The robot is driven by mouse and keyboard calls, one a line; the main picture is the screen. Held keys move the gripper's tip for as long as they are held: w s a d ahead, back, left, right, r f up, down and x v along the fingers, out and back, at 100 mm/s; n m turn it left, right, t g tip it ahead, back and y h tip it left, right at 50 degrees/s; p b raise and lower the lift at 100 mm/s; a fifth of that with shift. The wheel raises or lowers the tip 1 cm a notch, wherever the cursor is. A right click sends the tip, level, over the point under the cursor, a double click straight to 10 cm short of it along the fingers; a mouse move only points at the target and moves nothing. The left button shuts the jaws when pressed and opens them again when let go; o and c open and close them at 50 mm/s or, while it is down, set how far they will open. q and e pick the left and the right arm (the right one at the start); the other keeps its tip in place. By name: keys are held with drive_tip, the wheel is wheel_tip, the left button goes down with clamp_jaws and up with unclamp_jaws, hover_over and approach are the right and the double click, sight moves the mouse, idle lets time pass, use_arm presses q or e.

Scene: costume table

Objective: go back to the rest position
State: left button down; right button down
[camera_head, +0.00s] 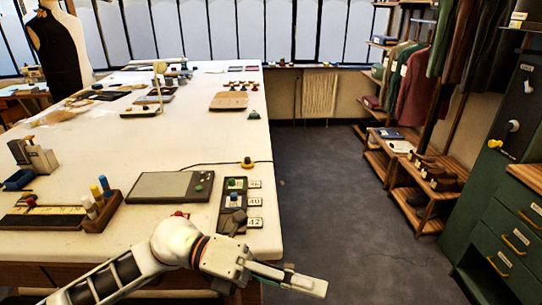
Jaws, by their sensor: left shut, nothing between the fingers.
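My left gripper (300,281) reaches in from the lower left, past the near right corner of the white table (210,134). Its fingers are shut and empty, pointing right over the dark floor. My left arm hides part of the table's front edge. My right gripper does not show.
Near my left arm, a grey pad (160,186), a dark panel with buttons (233,198) and a wooden holder with small bottles (100,212) are on the table. The floor (340,190) to the right is clear. A green cabinet (505,225) and clothes racks line the right side.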

use_arm(q)
drive_tip(key=w+a+n+t+h, duration=0.3)
drive_tip(key=w+n+t+h, duration=0.2)
drive_tip(key=w+n+t, duration=0.7)
drive_tip(key=w+a+f+n+t+y, duration=0.3)
drive_tip(key=a+f+n+t+y, duration=0.7)
drive_tip(key=n, duration=0.7)
drive_tip(key=s+a+f+n+g+y, duration=0.2)
drive_tip(key=s+a+f+n+y, duration=0.1)
drive_tip(key=f, duration=0.6)
drive_tip(key=s+a+f+n+g+y, duration=0.1)
drive_tip(key=s+a+f+n+y, duration=0.2)
drive_tip(key=s+a+f, duration=0.3)
drive_tip(key=s+a+f+n+g+y, duration=0.2)
drive_tip(key=s+a+f+n, duration=0.3)
drive_tip(key=f, duration=0.9)
drive_tip(key=shift+s+a+f+g+y, duration=0.15)
drive_tip(key=shift+s+f+g+y, duration=0.15)
drive_tip(key=shift+s+y, duration=0.5)
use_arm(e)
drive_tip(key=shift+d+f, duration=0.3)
use_arm(q)
drive_tip(key=shift+w+r, duration=0.15)
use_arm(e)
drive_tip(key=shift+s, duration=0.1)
use_arm(q)
drive_tip(key=c, duration=2.8)
unclamp_jaws()
